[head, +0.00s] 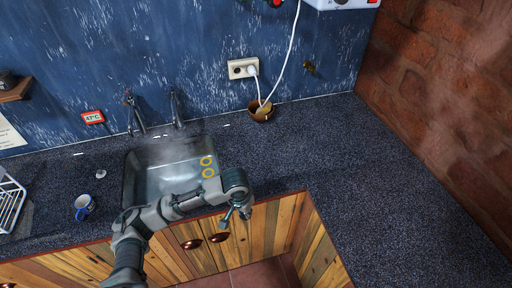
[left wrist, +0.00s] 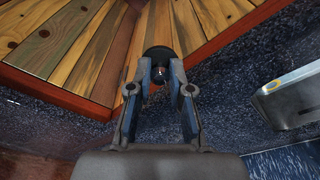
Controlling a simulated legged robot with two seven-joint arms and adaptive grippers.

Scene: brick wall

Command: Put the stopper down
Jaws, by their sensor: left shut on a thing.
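My left gripper (head: 236,216) is over the counter's front edge, to the right of the sink, in the head view. In the left wrist view its two fingers (left wrist: 160,80) are closed on a dark round stopper (left wrist: 158,52). The stopper is held between the fingertips, and its underside is hidden. In the head view the stopper is too small to make out. The steel sink (head: 128,185) holds steaming water, with yellow rings (head: 207,161) at its right side. My right gripper is in neither view.
The dark speckled counter (head: 310,140) is clear to the right of the sink. A blue mug (head: 83,204), a small pale round thing (head: 101,173) and a dish rack (head: 10,204) are at left. Taps (head: 135,112) stand behind the sink.

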